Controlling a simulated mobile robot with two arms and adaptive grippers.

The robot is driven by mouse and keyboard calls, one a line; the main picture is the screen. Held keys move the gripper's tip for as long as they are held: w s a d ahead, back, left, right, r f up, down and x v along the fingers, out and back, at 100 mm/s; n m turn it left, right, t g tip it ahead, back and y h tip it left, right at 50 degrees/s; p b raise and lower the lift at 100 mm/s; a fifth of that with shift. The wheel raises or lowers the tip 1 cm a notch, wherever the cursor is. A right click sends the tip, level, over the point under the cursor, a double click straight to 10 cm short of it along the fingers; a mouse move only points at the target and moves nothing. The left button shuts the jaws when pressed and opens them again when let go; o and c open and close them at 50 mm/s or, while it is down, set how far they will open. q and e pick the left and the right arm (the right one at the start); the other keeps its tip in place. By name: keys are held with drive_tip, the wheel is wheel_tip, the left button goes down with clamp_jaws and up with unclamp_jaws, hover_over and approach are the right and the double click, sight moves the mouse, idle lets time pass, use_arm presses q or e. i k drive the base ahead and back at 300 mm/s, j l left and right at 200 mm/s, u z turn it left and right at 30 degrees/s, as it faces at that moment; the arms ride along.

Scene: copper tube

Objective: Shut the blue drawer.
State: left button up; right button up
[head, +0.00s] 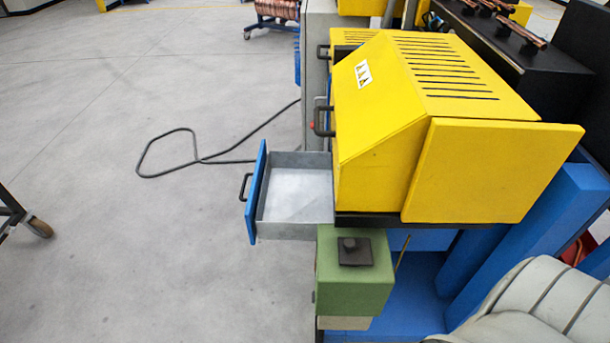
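The blue drawer (256,190) is pulled out to the left from under the yellow machine housing (390,110). Its blue front panel has a dark handle (244,187) on the outer side. The grey tray inside (300,190) looks empty. The drawer's rear end is hidden beneath the yellow housing. Neither of my grippers shows in the head view. Nothing is seen touching the drawer or its handle.
A green block (355,270) with a dark knob stands just below and right of the drawer. A black cable (195,150) loops on the grey floor (100,230). A wheeled cart leg (22,215) is at the left edge.

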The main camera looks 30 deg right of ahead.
sight(291, 193)
drive_tip(key=i+j+z, duration=0.25)
drive_tip(key=z, duration=0.15)
drive_tip(key=i+j+z, duration=0.2)
drive_tip(key=j+z, duration=0.2)
drive_tip(key=i+j+z, duration=0.15)
drive_tip(key=j+z, duration=0.25)
drive_tip(key=i+j+z, duration=0.1)
drive_tip(key=j+z, duration=0.25)
drive_tip(key=k+j, duration=0.2)
drive_tip(key=k, duration=0.4)
drive_tip(key=z, duration=0.05)
